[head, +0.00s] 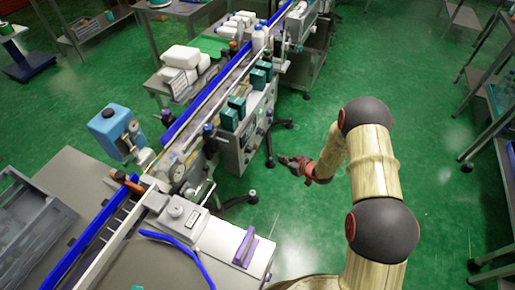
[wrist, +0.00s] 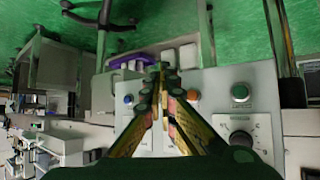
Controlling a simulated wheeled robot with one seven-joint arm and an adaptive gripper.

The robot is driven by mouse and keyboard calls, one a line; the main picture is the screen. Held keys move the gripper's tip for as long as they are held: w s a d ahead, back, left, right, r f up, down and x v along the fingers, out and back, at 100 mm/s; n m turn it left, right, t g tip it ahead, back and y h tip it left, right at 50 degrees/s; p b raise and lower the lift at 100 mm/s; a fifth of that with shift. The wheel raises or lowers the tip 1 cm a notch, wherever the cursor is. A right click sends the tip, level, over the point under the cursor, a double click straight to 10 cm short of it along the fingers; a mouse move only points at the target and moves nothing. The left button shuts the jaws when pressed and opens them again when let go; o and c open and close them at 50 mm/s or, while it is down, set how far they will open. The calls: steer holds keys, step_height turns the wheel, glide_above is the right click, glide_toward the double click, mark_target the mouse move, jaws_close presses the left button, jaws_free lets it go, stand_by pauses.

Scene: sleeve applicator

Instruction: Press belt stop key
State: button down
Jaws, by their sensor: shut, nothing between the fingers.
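A pale control panel (wrist: 265,105) faces my gripper in the wrist view. It carries a green round button (wrist: 240,92), a black dial (wrist: 240,140), an orange-red button (wrist: 193,95) and a blue button (wrist: 128,99). The labels are too small to read, so I cannot tell which one is the belt stop key. My gripper (wrist: 160,70) is shut and empty, its fingers covering the panel's middle. In the head view my gripper (head: 283,160) is apart from the machine, to the right of its grey control box (head: 232,150).
The conveyor (head: 215,95) with blue rails runs diagonally behind the box. Green blocks (head: 228,117) stand on its near side, and a white bottle (head: 258,40) stands farther up. Green floor (head: 300,220) is clear around my arm.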

mark_target(256, 147)
steer(key=shift+a, duration=0.1)
steer(key=w+a+b, duration=0.1)
steer(key=w+a, duration=0.2)
steer(key=a, duration=0.5)
steer(key=shift+w+b, duration=0.15)
steer(key=shift+b, duration=0.25)
steer(key=shift+a, duration=0.1)
stand_by(1.3)
steer(key=shift+w+a, duration=0.15)
steer(key=shift+a, duration=0.15)
steer(key=shift+w+a, duration=0.2)
steer(key=shift+a, duration=0.15)
stand_by(0.9)
steer(key=shift+d, duration=0.1)
steer(key=shift+s+d, duration=0.35)
steer(key=shift+d, duration=0.3)
